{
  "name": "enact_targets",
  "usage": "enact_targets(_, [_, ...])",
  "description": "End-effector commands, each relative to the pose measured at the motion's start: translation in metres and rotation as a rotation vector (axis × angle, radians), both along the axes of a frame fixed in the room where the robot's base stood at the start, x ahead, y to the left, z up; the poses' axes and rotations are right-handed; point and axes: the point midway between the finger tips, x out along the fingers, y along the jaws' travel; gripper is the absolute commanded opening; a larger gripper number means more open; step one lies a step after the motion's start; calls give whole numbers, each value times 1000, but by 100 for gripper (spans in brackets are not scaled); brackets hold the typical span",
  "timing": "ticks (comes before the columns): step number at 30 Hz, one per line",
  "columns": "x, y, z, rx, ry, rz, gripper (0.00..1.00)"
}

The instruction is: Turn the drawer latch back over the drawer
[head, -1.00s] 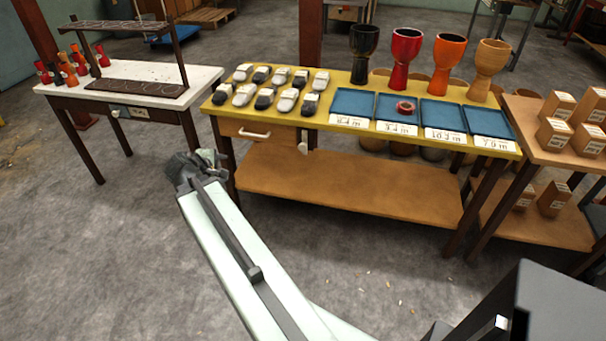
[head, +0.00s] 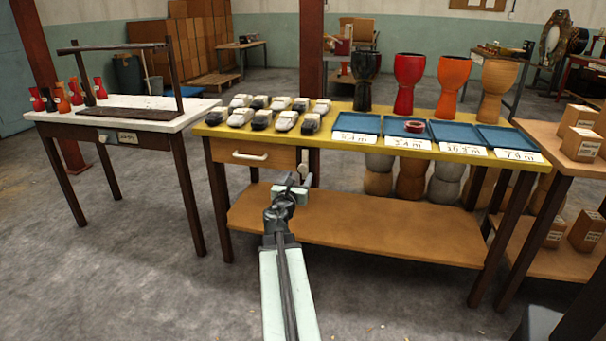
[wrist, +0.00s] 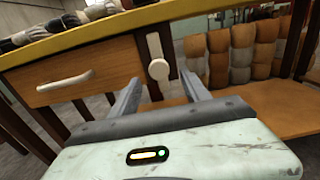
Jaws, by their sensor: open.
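The closed wooden drawer (head: 230,151) with a pale bar handle sits under the yellow tabletop at its left end; it also fills the left of the wrist view (wrist: 112,63). The pale latch (head: 304,163) is just right of the drawer front. In the wrist view the latch (wrist: 158,68) is a short bar, roughly upright, with a round knob at its lower end. My gripper (head: 291,183) is in front of and below the latch. In the wrist view my gripper's (wrist: 161,82) fingers are apart and empty, with the knob showing between and beyond their tips; contact cannot be told.
The yellow table (head: 340,120) carries several pale and dark items, blue trays (head: 467,134) and several goblet drums (head: 408,84). Its lower wooden shelf (head: 370,228) is beneath my gripper. A white table (head: 165,122) stands left, with floor between.

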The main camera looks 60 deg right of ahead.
Motion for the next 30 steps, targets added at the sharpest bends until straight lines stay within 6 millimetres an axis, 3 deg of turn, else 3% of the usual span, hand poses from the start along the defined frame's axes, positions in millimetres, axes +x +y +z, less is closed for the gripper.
enact_targets(9, [19, -56, 0, 2, -2, -1, 55])
enact_targets(17, [19, -60, 0, 2, -3, -1, 55])
enact_targets(18, [19, -60, 0, 2, -3, -1, 52])
enact_targets(24, [18, -60, 0, 2, -3, -2, 0])
enact_targets(30, [17, -60, 0, 5, -11, -4, 0])
